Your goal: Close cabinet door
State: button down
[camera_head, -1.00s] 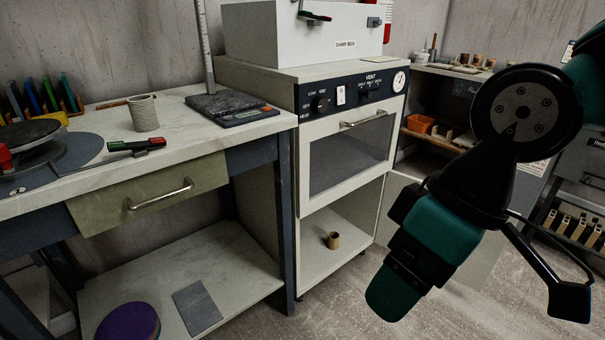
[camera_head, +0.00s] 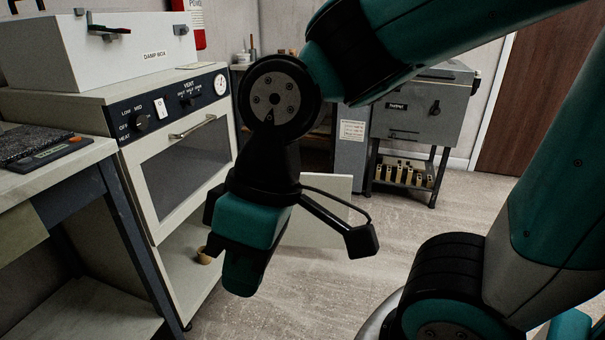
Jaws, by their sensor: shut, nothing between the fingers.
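The white cabinet (camera_head: 153,228) stands at the left with its lower compartment open. Its door (camera_head: 325,212) is a pale panel swung out to the right, behind my arm. Part of the door is hidden by my gripper and wrist. My gripper (camera_head: 240,283) points down in front of the cabinet opening and the door, and is shut and empty. I cannot tell whether it touches the door. A small tan cup (camera_head: 204,255) stands inside the open compartment, to the left of my gripper.
The oven-like window (camera_head: 180,175) above the compartment is shut, with a bar handle. A workbench (camera_head: 70,170) stands at the near left. A grey kiln (camera_head: 415,110) on a stand is at the back. The floor (camera_head: 410,225) between is clear.

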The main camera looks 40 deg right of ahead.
aim_at(304, 229)
jog(key=u, duration=0.05)
jog(key=k, duration=0.5)
jog(key=z, duration=1)
jog(key=i, duration=0.65)
jog(key=z, duration=0.75)
jog(key=i, duration=0.7)
jog(key=u, duration=0.6)
jog(key=i, duration=0.9)
jog(key=u, duration=0.8)
